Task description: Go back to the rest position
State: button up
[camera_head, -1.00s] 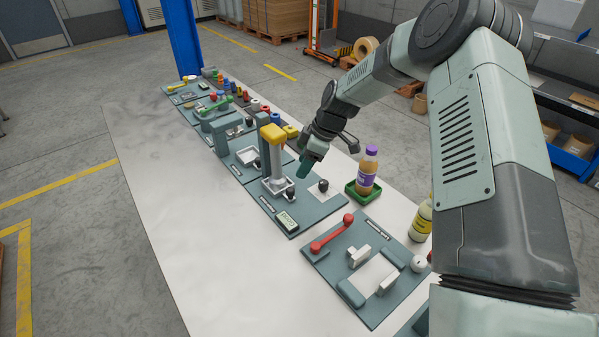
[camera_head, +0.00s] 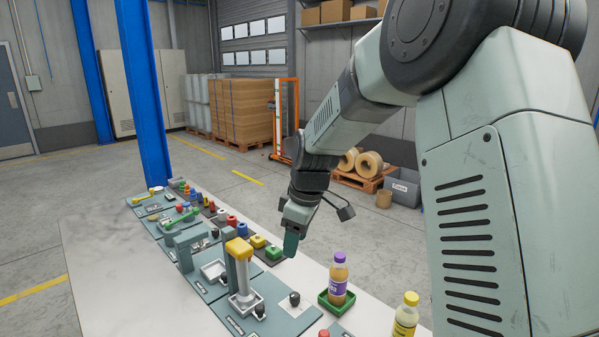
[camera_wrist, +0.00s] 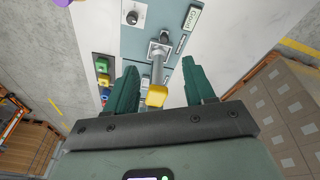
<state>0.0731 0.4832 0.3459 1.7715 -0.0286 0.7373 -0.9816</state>
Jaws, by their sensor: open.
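My gripper (camera_head: 291,241) is above the work table (camera_head: 105,235), pointing down between the yellow-topped post and the bottle with the purple cap. In the wrist view my gripper (camera_wrist: 160,90) has its two green fingers wide apart with nothing held between them. The grey post with a yellow top (camera_head: 238,250) stands on a teal panel (camera_head: 290,322). In the wrist view the yellow top (camera_wrist: 156,96) shows between the fingers but farther off, apart from them. The purple-capped bottle (camera_head: 338,280) stands upright in a green tray (camera_head: 325,302).
A yellow bottle (camera_head: 405,316) stands at the table's right edge. Several panels with small fixtures and coloured knobs (camera_head: 258,241) run along the table. A blue column (camera_head: 146,100) rises behind its far end. The table's left part is clear.

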jog(key=s+d+r+m+t+h, duration=0.15)
jog(key=s+d+r+m, duration=0.3)
jog(key=s+r, duration=0.5)
jog(key=s+d+r+m, duration=0.2)
jog(key=s+m, duration=0.1)
jog(key=s, duration=0.3)
jog(key=s+d+r+m+t, duration=0.1)
jog(key=s+d+m, duration=0.2)
jog(key=s, duration=0.4)
jog(key=s+d+r+m+t, duration=0.1)
jog(key=s+d+r+m, duration=0.1)
jog(key=s, duration=0.5)
jog(key=shift+d+r+m, duration=0.3)
jog(key=shift+r+m, duration=0.05)
jog(key=shift+m, duration=0.2)
jog(key=shift+w+t+h, duration=0.1)
jog(key=shift+t+h, duration=0.15)
